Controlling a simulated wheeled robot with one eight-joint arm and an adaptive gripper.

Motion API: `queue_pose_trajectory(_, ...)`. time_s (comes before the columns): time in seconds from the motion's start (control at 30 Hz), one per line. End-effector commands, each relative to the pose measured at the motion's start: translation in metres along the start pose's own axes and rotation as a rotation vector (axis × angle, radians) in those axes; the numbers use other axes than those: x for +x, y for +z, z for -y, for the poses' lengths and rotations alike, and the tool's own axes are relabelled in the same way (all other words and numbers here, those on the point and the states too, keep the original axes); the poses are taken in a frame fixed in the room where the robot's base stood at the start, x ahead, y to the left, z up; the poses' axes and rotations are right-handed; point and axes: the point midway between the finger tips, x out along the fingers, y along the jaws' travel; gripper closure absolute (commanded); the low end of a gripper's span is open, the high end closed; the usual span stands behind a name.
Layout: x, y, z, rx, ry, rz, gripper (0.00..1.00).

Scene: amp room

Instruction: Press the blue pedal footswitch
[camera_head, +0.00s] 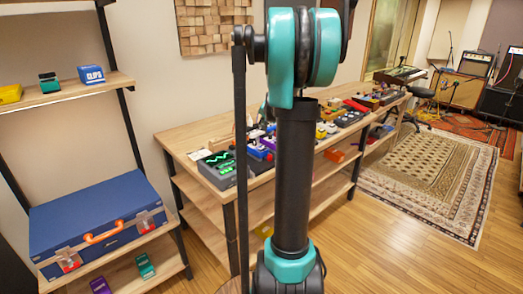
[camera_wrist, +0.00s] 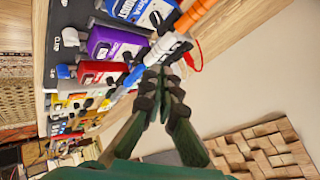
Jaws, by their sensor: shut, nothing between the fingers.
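A blue pedal (camera_wrist: 127,9) with white lettering and knobs lies at the top edge of the wrist view, partly cut off. I cannot make out its footswitch clearly. In the head view, a blue pedal (camera_head: 258,152) shows on the table just left of my arm. My gripper (camera_wrist: 165,78) has its dark fingertips together with nothing between them. In the wrist view the fingertips appear below and right of the blue pedal, near a purple pedal (camera_wrist: 106,44). I cannot tell whether they touch anything. The head view hides the gripper behind my arm.
A red pedal (camera_wrist: 92,72) and several more pedals line the wooden table (camera_head: 182,143). A blue, white and orange rod-like thing (camera_wrist: 165,45) crosses close by the fingers. A wooden block panel (camera_wrist: 262,152) hangs on the wall. A blue case (camera_head: 85,215) sits on the left shelf.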

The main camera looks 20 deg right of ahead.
Motion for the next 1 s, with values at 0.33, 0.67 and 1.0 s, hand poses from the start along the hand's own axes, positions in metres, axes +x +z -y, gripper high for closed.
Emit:
queue_pose_trajectory(0.33, 0.021, 0.015, -0.015, -0.001, 0.000, 0.000, 1.00)
queue_pose_trajectory(0.67, 0.050, 0.036, -0.036, -0.001, 0.000, 0.000, 1.00)
queue_pose_trajectory(1.0, 0.061, 0.044, -0.044, -0.001, 0.000, 0.000, 1.00)
